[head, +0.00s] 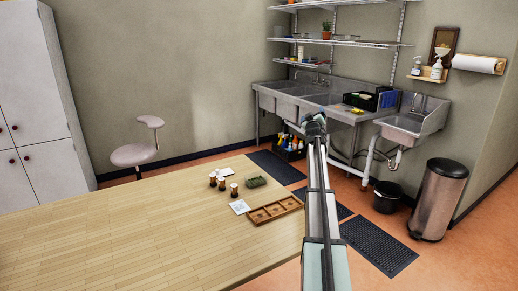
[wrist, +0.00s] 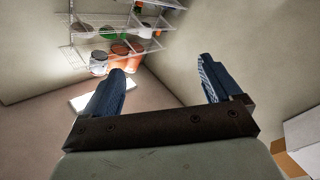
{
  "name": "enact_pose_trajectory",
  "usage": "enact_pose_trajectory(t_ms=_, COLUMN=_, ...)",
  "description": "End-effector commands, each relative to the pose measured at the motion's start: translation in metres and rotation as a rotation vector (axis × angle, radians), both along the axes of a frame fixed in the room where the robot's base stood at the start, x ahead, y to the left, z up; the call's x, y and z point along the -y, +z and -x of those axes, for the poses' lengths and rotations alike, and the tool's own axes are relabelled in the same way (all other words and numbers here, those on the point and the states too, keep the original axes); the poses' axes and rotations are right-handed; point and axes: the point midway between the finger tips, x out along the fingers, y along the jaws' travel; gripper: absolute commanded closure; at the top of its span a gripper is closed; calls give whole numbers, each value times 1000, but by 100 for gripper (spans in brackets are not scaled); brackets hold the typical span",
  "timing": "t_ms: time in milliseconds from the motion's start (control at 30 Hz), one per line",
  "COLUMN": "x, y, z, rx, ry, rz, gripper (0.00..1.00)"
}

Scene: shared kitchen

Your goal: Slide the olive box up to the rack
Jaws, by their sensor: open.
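The olive box (head: 256,182) is a small dark-green block on the wooden table, near its far edge. A wooden tray with compartments (head: 275,210) lies just in front of it, slightly to the right, with a gap between them. Which thing is the rack I cannot tell for sure; the tray and the wire wall shelves (head: 343,41) are candidates. My gripper (head: 314,122) is raised, apart from the box and the tray. In the wrist view my gripper (wrist: 162,66) has its fingers wide apart with nothing between them. The box does not show there.
Several brown jars (head: 223,184) stand left of the box. A white card (head: 239,207) lies left of the tray. The left part of the table (head: 120,230) is clear. Steel sinks (head: 310,96) stand behind. The wrist view shows wire shelves (wrist: 110,40) with pots.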

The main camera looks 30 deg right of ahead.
Motion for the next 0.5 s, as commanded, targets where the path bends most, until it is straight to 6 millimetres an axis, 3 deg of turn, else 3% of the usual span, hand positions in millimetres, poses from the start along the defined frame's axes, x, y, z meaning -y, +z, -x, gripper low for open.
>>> enact_pose_trajectory(t_ms=267, x=-23, y=-37, z=-25, rx=-15, ry=-37, rz=-472, gripper=9)
enact_pose_trajectory(t_ms=500, x=-61, y=-68, z=-36, rx=-38, ry=-126, rz=-866, gripper=9)
